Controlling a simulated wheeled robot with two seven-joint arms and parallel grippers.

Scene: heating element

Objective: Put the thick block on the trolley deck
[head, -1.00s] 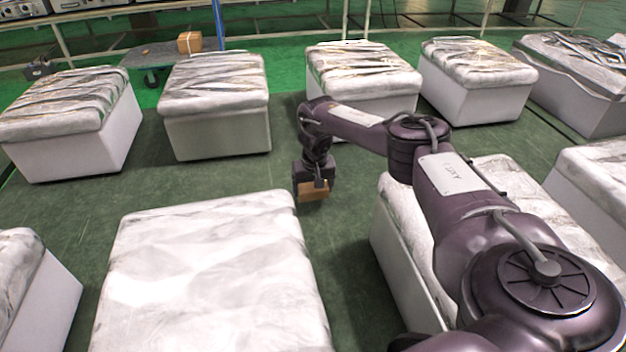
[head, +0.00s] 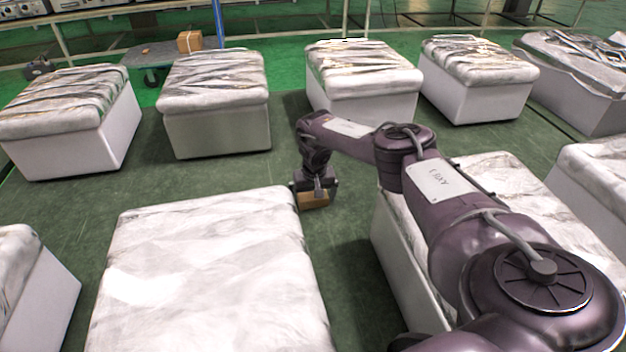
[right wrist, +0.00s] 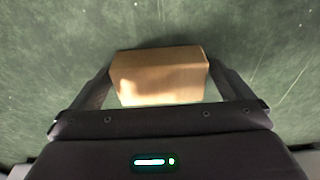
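A tan-brown block (head: 314,200) sits between the fingers of my right gripper (head: 314,192), low over the green floor in the aisle between the white wrapped boxes. In the right wrist view the block (right wrist: 160,75) spans the gap, with a finger against each end, so the gripper (right wrist: 160,85) looks shut on it. Whether the block touches the floor is hard to tell. The trolley's grey deck (head: 150,54) stands at the back left, beside a blue upright, with a brown carton (head: 189,41) on its right part. My left gripper is out of view.
Several white wrapped boxes stand around, including one at the front (head: 210,270), one partly behind my right arm (head: 395,240), and a back row (head: 215,105) before the trolley. Green floor (head: 210,175) is clear between the rows. A small dark object (head: 38,68) lies far left.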

